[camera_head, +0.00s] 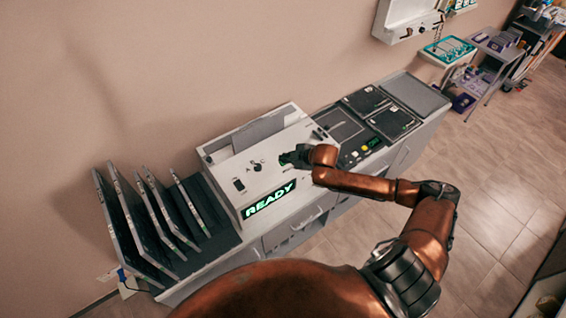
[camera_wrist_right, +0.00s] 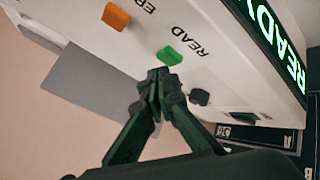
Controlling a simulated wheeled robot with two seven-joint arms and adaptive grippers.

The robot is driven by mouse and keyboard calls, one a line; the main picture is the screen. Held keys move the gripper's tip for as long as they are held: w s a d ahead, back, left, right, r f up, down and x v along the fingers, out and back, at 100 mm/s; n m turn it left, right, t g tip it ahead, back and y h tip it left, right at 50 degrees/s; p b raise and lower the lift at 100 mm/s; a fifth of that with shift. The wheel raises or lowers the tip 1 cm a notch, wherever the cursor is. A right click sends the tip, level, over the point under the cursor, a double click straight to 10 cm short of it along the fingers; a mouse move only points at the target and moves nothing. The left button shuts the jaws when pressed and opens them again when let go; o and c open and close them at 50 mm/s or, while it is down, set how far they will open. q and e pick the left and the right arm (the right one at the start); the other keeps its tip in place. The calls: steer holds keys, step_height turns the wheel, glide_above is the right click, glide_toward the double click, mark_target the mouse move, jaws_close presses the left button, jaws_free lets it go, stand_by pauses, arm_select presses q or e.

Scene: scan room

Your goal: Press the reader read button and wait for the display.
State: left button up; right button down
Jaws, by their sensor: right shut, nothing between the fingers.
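The reader (camera_head: 262,165) is a pale box on the counter with a lit green display (camera_head: 268,200) that reads READY. In the right wrist view, the green read button (camera_wrist_right: 169,56) sits on its panel beside the word READ, and an orange button (camera_wrist_right: 116,17) is farther left. My right gripper (camera_wrist_right: 160,78) is shut and empty, its tips just below the green button in that view; I cannot tell whether they touch it. In the head view my right gripper (camera_head: 296,157) is over the reader's right side and hides the button. My left gripper is not in view.
Several upright dark plates (camera_head: 150,222) stand in a rack left of the reader. Dark flat panels (camera_head: 393,122) and a small control panel with a green display (camera_head: 374,142) lie to its right. The wall is close behind the counter; open floor (camera_head: 490,210) is at the right.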

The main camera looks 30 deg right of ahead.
mark_target(284, 164)
steer(key=shift+f, duration=0.75)
stand_by(0.9)
steer(key=shift+r, duration=0.15)
steer(key=shift+r+p, duration=0.85)
steer(key=shift+p, duration=0.2)
step_height(284, 164, up, 5)
steer(key=p, duration=0.5)
steer(key=shift+r, duration=0.1)
